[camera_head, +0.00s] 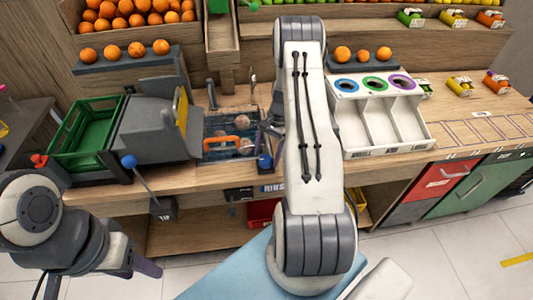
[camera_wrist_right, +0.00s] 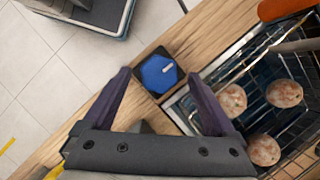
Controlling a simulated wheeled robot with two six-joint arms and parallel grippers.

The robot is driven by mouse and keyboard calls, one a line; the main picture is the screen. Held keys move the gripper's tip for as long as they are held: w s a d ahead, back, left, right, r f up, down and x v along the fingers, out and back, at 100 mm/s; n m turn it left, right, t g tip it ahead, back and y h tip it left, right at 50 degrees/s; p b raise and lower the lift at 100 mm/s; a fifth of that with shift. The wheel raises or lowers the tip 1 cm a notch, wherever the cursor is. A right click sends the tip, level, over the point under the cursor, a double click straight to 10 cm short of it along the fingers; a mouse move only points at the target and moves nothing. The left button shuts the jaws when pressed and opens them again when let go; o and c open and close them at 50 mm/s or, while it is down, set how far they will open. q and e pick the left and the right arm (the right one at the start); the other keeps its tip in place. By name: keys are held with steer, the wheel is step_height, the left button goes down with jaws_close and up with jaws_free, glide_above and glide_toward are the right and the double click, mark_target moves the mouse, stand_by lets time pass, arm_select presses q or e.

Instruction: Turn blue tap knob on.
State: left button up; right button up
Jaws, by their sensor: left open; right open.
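The blue tap knob (camera_wrist_right: 158,73) is a blue hexagonal knob with a light mark, on a dark square base at the edge of the wooden counter. It also shows in the head view (camera_head: 265,161), beside the sink. My right gripper (camera_wrist_right: 157,78) is open, with one purple finger on each side of the knob and visible gaps between; I cannot tell its height above the knob. In the head view my arm mostly hides this gripper. My left gripper (camera_head: 148,267) is at the lower left, away from the counter; its purple finger shows and it holds nothing visible.
The sink (camera_head: 215,130) with a wire basket and several pale reddish fruits (camera_wrist_right: 283,93) lies close beside the knob. A grey machine (camera_head: 150,125) and green crate (camera_head: 85,135) stand left. A blue-tipped lever (camera_head: 129,161) is at the front edge. White bins (camera_head: 375,115) stand right.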

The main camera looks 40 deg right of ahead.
steer(key=shift+s+a+f, duration=0.15)
steer(key=shift+a+f, duration=0.05)
steer(key=shift+f, duration=0.4)
steer(key=c, duration=1.4)
steer(key=shift+o, duration=0.2)
